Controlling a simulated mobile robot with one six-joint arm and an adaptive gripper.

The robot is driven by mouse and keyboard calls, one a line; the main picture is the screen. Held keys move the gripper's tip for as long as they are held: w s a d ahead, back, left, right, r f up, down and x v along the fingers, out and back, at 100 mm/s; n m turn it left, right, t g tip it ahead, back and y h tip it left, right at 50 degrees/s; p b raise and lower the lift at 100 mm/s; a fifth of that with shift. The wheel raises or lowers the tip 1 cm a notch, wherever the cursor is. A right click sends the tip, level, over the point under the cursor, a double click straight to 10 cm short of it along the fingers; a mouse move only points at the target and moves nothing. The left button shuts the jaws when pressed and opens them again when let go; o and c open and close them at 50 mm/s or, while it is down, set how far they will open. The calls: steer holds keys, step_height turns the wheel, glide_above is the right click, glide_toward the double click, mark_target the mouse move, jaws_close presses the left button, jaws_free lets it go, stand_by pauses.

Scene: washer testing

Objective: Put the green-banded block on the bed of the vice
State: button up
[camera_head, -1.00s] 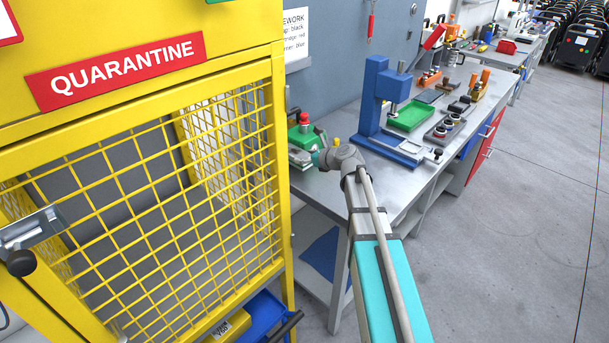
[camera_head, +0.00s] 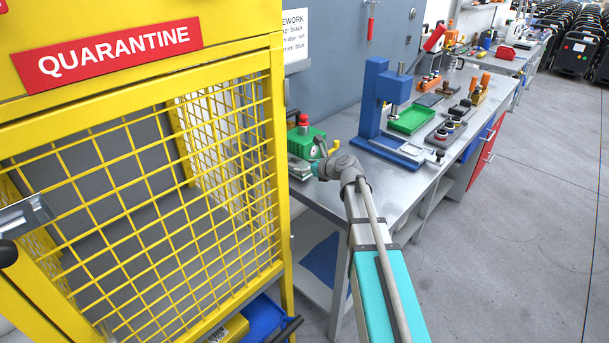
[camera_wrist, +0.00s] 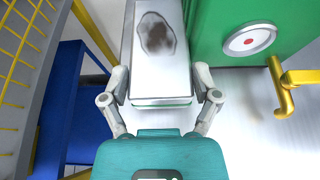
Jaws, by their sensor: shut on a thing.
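My gripper (camera_wrist: 161,78) has its two grey fingers on either side of a pale strip with a thin green line, which looks like the green-banded block (camera_wrist: 160,101). Most of the block is hard to make out. Just beyond it lies a pale slab (camera_wrist: 135,40) with a dark stain, beside a green machine (camera_wrist: 225,60); whether block and slab touch is unclear. In the head view my wrist is at the near-left bench end, by the green machine (camera_head: 311,141), and the fingers are mostly hidden. I cannot tell for certain which fixture is the vice.
The yellow quarantine cage (camera_head: 130,210) stands close on the left. A blue press (camera_head: 372,98) and a green tray (camera_head: 409,121) stand farther along the bench (camera_head: 377,188). A yellow handle (camera_wrist: 285,80) sticks out right of the green machine. Floor at right is clear.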

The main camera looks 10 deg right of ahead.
steer(key=shift+f+b, duration=0.45)
steer(key=shift+f, duration=0.3)
steer(key=o, duration=1.1)
steer(key=shift+o, duration=0.2)
steer(key=shift+s+r, duration=0.1)
steer(key=p+v, duration=0.4)
steer(key=v, duration=0.8)
steer(key=shift+p, duration=0.3)
